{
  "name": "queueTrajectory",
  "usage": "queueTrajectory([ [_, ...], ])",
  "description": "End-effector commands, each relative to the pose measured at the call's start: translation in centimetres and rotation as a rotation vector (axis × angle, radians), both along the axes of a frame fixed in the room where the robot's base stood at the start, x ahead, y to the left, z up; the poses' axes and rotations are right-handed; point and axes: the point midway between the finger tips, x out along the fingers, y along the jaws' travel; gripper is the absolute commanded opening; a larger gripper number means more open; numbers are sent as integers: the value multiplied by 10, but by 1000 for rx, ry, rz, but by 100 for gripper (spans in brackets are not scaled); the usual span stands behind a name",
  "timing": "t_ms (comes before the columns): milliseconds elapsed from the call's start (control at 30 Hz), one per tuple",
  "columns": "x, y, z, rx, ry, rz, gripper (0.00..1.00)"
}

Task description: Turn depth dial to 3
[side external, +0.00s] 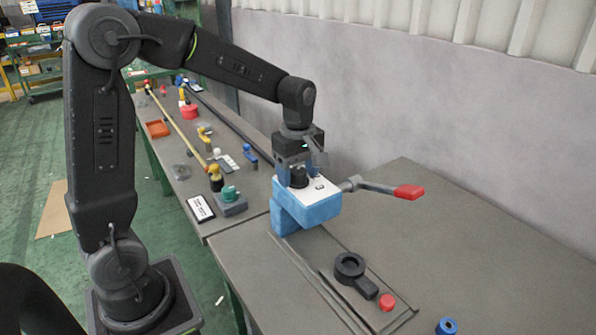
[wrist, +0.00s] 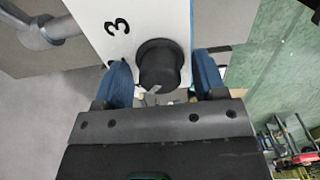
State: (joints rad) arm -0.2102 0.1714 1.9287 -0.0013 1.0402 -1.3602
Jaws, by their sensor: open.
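The depth dial is a black round knob (side external: 298,178) on a white plate (side external: 318,189) atop a blue block (side external: 310,212). In the wrist view the knob (wrist: 157,62) shows a small light mark on its near face, pointing toward the bottom of the picture. A printed 3 (wrist: 117,27) is on the white plate to the upper left of the knob; another numeral below it is partly hidden by the left finger. My gripper (wrist: 161,72) is open, pointing down, with one blue finger on each side of the knob. Small gaps seem to show; contact cannot be told.
A metal lever with a red handle (side external: 409,192) sticks out right of the block. A black ring-ended tool (side external: 350,267), a red button (side external: 388,301) and a blue ring (side external: 446,326) are in front. A teal knob (side external: 229,193) stands left. The bench at right is clear.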

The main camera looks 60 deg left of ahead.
Motion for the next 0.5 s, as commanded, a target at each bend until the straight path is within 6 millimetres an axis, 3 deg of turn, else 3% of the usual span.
queueTrajectory([
  [200,0,0,0,0,0,0,64],
  [500,0,0,0,0,0,0,35],
])
